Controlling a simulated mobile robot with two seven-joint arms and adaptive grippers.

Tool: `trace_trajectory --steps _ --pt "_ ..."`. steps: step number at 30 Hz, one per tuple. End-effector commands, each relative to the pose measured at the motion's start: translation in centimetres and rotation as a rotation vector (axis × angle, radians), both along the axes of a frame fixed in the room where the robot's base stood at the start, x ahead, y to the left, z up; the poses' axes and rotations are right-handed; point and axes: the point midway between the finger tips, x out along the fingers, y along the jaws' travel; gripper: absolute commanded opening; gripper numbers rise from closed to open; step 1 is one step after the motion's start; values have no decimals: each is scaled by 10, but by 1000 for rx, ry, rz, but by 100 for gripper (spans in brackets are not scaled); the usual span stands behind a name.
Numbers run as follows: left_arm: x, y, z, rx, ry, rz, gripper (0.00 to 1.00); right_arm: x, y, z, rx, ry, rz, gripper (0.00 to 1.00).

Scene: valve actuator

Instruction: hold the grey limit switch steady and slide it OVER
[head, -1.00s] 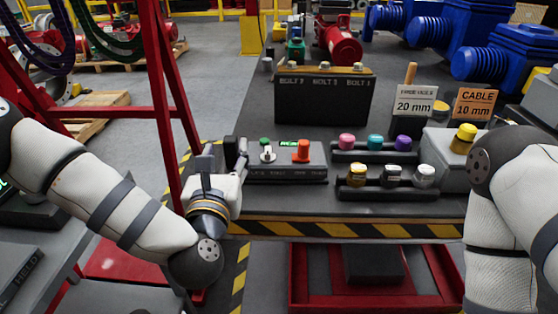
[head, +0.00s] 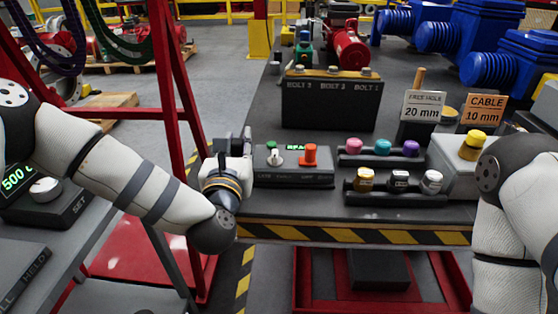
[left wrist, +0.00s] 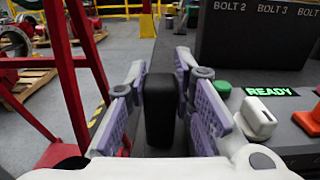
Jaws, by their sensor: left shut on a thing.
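A dark grey upright block (left wrist: 160,108), which looks like the limit switch, stands between the purple-padded fingers of my left gripper (left wrist: 162,110) in the left wrist view. The gripper is shut on it. In the head view my left gripper (head: 236,147) is at the left end of the table, just left of the control box (head: 292,180). The block is mostly hidden by the gripper there, and I cannot tell what it rests on. My right arm shows at the right edge, but its gripper is out of view.
The control box carries a pale lever (left wrist: 258,118), a READY display (left wrist: 272,91), a green button (left wrist: 222,88) and an orange knob (head: 310,154). A dark bolt box (head: 328,103) stands behind it. Racks of coloured caps (head: 383,147) are to the right. A red post (head: 180,90) rises left.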

Motion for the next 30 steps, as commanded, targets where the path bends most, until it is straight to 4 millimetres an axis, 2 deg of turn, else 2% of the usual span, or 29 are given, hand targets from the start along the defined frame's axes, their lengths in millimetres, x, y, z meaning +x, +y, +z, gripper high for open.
trace_trajectory --steps 5,12,15,17,21,24,30 --pt "1 1 13 -2 -5 3 0 0 0 0 0 -1 0 40" --pt "0 0 72 -5 -8 0 0 1 0 1 0 -2 0 40" --pt "0 1 89 -3 -7 1 0 0 0 0 0 -2 0 40" --pt "1 0 86 -4 -1 1 0 0 0 0 0 -2 0 40" --pt "1 0 51 -8 5 2 0 0 0 0 0 -1 0 40" --pt "0 0 34 -12 0 2 0 0 0 0 0 -1 0 40" --pt "0 0 25 -11 -4 2 0 1 0 1 0 -2 0 40"
